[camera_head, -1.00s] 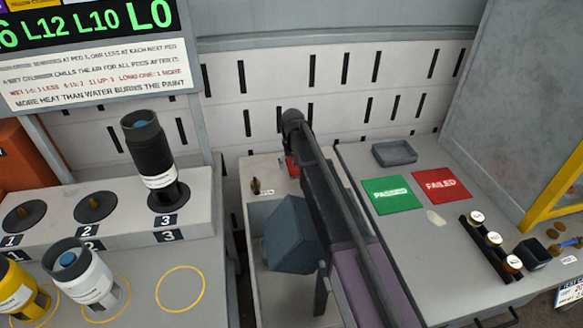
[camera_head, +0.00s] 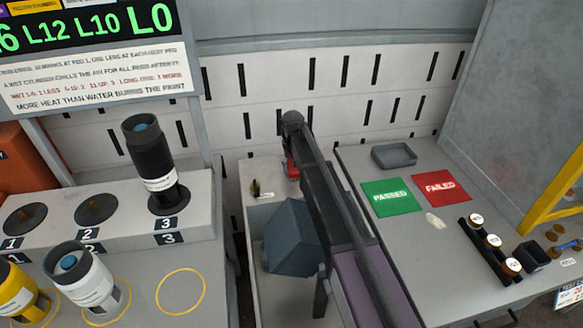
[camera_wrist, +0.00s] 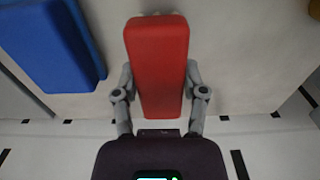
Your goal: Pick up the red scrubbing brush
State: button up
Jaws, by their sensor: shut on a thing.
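The red scrubbing brush (camera_wrist: 158,62) is a long red block in the middle of the wrist view. My gripper (camera_wrist: 160,85) has one finger on each long side of it and is shut on it. In the head view only a small part of the red brush (camera_head: 291,170) shows beside my arm, at the back of the grey counter. My arm hides the rest of it, and my fingers are hidden in that view. I cannot tell whether the brush touches the counter.
A blue block (camera_wrist: 58,45) lies left of the brush in the wrist view. A small dark item (camera_head: 256,188) stands left of the brush. The grey tray (camera_head: 394,155) and green PASSED mat (camera_head: 391,195) are on the right bench. A black cylinder (camera_head: 150,160) stands left.

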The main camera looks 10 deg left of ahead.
jog(key=shift+r+p, duration=4.55)
jog(key=shift+r, duration=0.2)
jog(key=o, duration=0.6)
jog(key=c, duration=0.5)
jog(key=shift+o, duration=0.2)
notch_tip(320, 180, up, 19)
jog(key=p, duration=1.9)
jog(key=shift+r, duration=0.2)
jog(key=shift+s, duration=0.1)
